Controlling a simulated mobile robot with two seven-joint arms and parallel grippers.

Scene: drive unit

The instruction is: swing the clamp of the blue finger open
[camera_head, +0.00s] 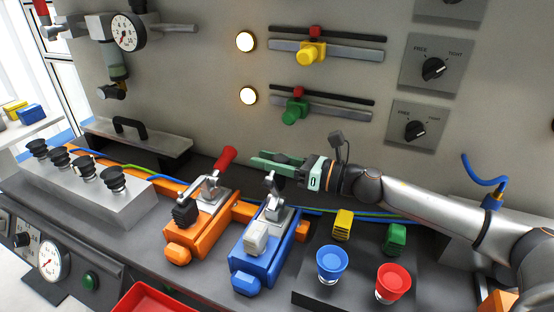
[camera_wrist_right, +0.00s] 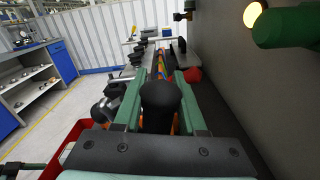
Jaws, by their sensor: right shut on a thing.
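The blue finger (camera_head: 252,271) is a blue block on the bench with a metal toggle clamp (camera_head: 283,216) on top. A pale grey pad (camera_head: 257,237) sits at the clamp's front, over the blue block. The clamp's dark lever rises behind it to my right gripper (camera_head: 262,163), which has green fingers and reaches in from the right. In the right wrist view the black handle (camera_wrist_right: 160,103) stands between the two green fingers. The gripper is shut on this handle, which partly hides behind the fingers in the head view. My left gripper is not in view.
An orange finger (camera_head: 195,240) with a red-handled clamp (camera_head: 226,158) stands close on the left. A blue cup (camera_head: 332,263) and a red cup (camera_head: 393,282) stand at the right. Cables run behind. The panel wall has a green slider (camera_head: 295,110) above the gripper.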

